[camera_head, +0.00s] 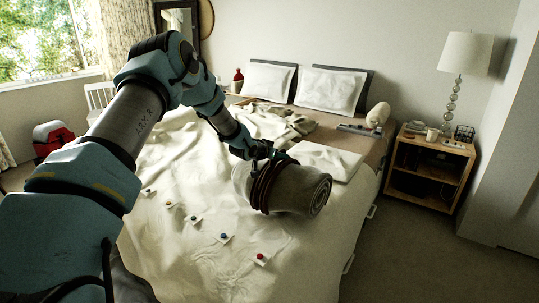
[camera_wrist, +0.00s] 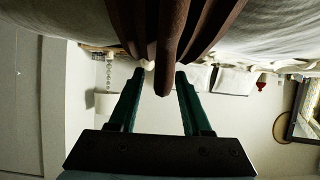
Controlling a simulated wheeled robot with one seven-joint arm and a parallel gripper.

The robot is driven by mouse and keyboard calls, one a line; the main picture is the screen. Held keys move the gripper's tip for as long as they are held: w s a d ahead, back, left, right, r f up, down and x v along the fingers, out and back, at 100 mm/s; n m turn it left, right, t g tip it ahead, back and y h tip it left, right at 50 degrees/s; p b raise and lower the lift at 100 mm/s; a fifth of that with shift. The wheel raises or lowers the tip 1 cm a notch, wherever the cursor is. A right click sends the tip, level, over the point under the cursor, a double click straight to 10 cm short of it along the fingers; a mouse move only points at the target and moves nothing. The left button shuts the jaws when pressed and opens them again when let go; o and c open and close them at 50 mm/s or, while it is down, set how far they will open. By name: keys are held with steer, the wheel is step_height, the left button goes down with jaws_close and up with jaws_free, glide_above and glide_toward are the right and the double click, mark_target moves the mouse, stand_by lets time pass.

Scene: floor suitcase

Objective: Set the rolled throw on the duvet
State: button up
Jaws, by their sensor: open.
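The rolled throw (camera_head: 318,196) is a thick grey-beige roll with dark brown straps around it. It lies on its side over the right part of the white duvet (camera_head: 185,255) and appears to rest on it; its underside is hidden. My gripper (camera_head: 272,158) is at the strapped part of the roll, at its upper side. In the wrist view, my gripper's green fingers (camera_wrist: 160,78) are open. A brown strap handle (camera_wrist: 168,50) reaches between the fingertips, with a gap visible beside it. The roll (camera_wrist: 70,22) fills the top of that view.
White pillows (camera_head: 268,82) lie at the bed's head. A small bolster (camera_head: 378,114) and a tray (camera_head: 358,130) are at the far right of the bed. Several small cards with coloured dots (camera_head: 261,257) lie on the duvet. A nightstand (camera_head: 429,165) with a lamp (camera_head: 465,54) stands right.

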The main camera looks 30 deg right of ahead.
steer(key=b+v, duration=0.2)
steer(key=v, duration=0.7)
steer(key=shift+a, duration=0.25)
steer(key=s+a+r+n+y, duration=0.1)
steer(key=a+n+y, duration=0.15)
steer(key=a, duration=0.95)
steer(key=s+a+r+n+y, duration=0.15)
steer(key=a+y, duration=0.25)
steer(key=a, duration=0.8)
steer(key=s+a+r+n+g+y, duration=0.1)
steer(key=s+a+n+g+y, duration=0.3)
steer(key=s+a, duration=1.6)
steer(key=n, duration=0.3)
steer(key=shift+s+r, duration=0.3)
steer(key=shift+s, duration=0.05)
